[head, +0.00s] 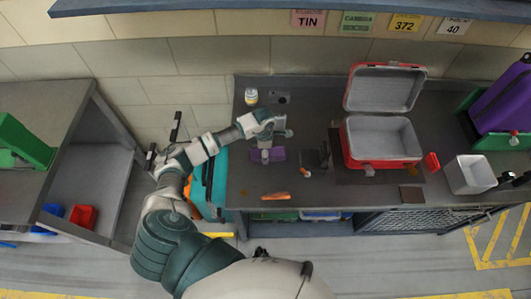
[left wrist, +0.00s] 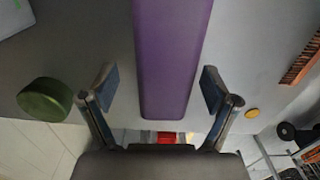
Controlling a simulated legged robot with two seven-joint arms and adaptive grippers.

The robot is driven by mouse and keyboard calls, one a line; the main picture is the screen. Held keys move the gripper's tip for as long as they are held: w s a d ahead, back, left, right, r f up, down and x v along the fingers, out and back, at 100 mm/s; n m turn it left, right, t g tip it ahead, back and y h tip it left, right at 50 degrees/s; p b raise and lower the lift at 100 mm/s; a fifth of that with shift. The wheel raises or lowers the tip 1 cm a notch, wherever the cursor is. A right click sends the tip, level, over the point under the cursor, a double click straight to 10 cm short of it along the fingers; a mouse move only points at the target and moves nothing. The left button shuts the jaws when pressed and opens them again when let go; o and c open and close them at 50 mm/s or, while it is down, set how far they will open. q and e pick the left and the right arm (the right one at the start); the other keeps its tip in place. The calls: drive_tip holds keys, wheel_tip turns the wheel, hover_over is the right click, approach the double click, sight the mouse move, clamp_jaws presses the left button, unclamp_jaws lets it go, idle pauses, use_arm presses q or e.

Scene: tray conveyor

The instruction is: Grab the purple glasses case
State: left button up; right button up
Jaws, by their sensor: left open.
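The purple glasses case (head: 277,155) lies on the dark worktop, left of the red cooler. In the left wrist view the long purple case (left wrist: 172,55) runs between my two fingers, with clear gaps on both sides. My left gripper (head: 266,148) is over the case in the head view, partly covering it. Its fingers (left wrist: 157,82) are open and do not visibly touch the case. How high they are above the worktop is hard to tell. My right gripper is not in view.
An open red cooler (head: 420,161) stands to the right, with a dark small item (head: 312,159) before it. An orange item (head: 275,196) lies near the front edge. A small jar (head: 251,97) stands at the back left. A white bin (head: 470,175) is farther right.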

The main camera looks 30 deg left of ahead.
use_arm(q)
drive_tip(key=shift+d+f, duration=0.2)
drive_tip(key=shift+f, duration=0.3)
drive_tip(key=shift+d+r, duration=0.15)
drive_tip(key=shift+d, duration=0.2)
drive_tip(key=c, duration=1.2)
drive_tip(key=shift+a, duration=0.25)
drive_tip(key=shift+c, duration=0.5)
